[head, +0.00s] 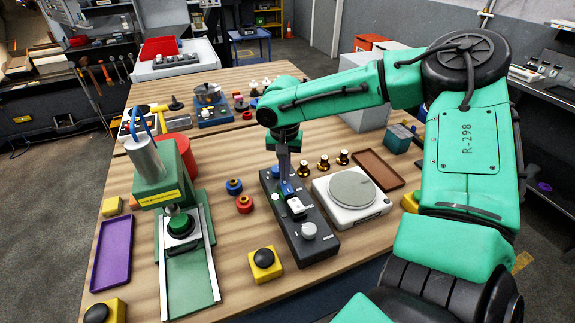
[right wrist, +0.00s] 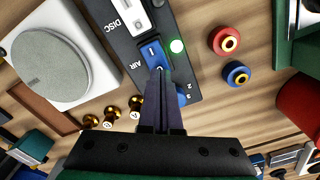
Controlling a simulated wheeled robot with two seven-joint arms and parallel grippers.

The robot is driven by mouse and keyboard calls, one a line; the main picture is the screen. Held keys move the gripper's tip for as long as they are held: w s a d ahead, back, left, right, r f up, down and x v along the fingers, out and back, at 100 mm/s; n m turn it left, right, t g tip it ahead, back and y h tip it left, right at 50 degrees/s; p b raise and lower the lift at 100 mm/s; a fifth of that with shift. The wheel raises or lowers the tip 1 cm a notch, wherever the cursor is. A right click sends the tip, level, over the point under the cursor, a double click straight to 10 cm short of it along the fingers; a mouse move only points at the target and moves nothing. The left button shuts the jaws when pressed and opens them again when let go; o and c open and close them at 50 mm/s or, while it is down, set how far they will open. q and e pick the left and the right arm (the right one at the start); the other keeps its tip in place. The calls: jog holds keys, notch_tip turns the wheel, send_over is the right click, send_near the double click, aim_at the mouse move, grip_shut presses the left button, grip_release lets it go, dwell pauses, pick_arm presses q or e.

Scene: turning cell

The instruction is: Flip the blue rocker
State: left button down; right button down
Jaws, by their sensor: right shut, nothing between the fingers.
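The blue rocker (right wrist: 151,50) is set in a dark control panel (head: 318,250), beside the word AIR. In the right wrist view its end with the I mark shows, and my fingers cover part of the rest. My right gripper (right wrist: 160,72) is shut and empty, pointing down with its tips at the rocker. I cannot tell for sure whether they touch it. In the head view the right gripper (head: 287,187) stands over the panel and mostly hides the rocker. A green lamp (right wrist: 177,46) beside the rocker looks lit. My left gripper is not in view.
A white rocker (head: 297,206) and a round knob (head: 309,230) are on the same panel. A scale (head: 352,190) stands close on its right. Red and blue rings (head: 244,204) and a green press (head: 165,190) are on its left. Small brass weights (head: 323,162) stand behind.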

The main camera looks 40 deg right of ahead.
jog(key=shift+s+f+b, duration=0.1)
jog(key=shift+f+b, duration=0.35)
jog(key=shift+f, duration=0.3)
jog(key=shift+r, duration=0.1)
notch_tip(320, 180, up, 7)
jog(key=p, duration=0.6)
jog(key=shift+p, duration=0.4)
